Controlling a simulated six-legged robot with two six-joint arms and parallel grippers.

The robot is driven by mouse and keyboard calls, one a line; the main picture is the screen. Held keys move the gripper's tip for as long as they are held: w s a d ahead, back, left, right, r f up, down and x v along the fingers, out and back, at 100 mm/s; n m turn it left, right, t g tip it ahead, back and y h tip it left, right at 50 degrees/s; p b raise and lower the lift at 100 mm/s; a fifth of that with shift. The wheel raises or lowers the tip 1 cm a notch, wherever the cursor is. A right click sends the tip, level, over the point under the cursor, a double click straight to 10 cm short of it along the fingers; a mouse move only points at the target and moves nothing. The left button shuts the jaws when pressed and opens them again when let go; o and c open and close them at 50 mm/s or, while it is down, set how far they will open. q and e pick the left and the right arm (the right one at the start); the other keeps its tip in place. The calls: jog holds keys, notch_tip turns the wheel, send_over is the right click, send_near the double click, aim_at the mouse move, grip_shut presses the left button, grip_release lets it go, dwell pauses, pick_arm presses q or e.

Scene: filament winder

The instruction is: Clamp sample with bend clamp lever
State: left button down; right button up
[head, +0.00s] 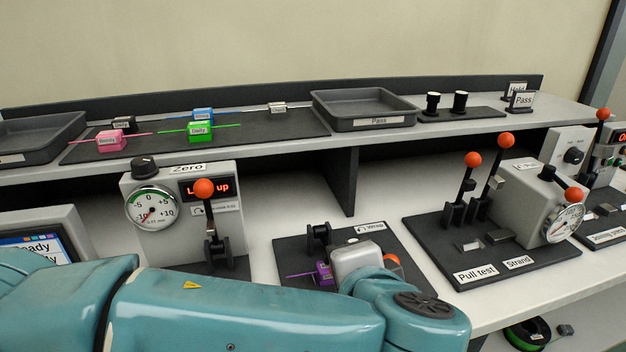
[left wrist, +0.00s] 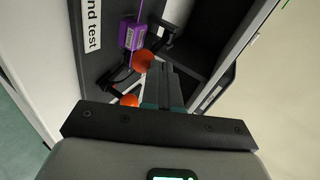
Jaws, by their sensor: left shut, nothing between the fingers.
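The purple sample (head: 323,273) sits on the dark bend test plate (head: 290,246), beside a black bracket (head: 318,236). In the left wrist view the purple sample (left wrist: 132,36) shows with its thin strand. Two orange lever knobs show there, one upper (left wrist: 142,60) and one lower (left wrist: 129,100). I cannot tell which belongs to the clamp lever. My left gripper (left wrist: 163,72) is shut and empty, its fingertips close beside the upper knob; contact is unclear. In the head view its pale body hides part of the plate, and one orange knob (head: 392,261) shows past it.
A gauge box with a lever (head: 204,188) stands left of the plate. The pull test station (head: 475,273) with several orange-knobbed levers stands to the right. Bare counter lies between the stations.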

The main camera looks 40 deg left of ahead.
pick_arm(q)
jog(key=shift+s+d+f+t+y+b, duration=0.15)
jog(key=shift+f+t+y+b, duration=0.15)
jog(key=shift+f+b, duration=0.55)
jog(key=shift+s+d+f+b, duration=0.15)
jog(key=shift+f+b, duration=0.35)
jog(key=shift+f, duration=0.1)
pick_arm(e)
jog(key=shift+f, duration=1.85)
pick_arm(q)
jog(key=shift+f, duration=0.1)
pick_arm(e)
jog(key=shift+r, duration=0.1)
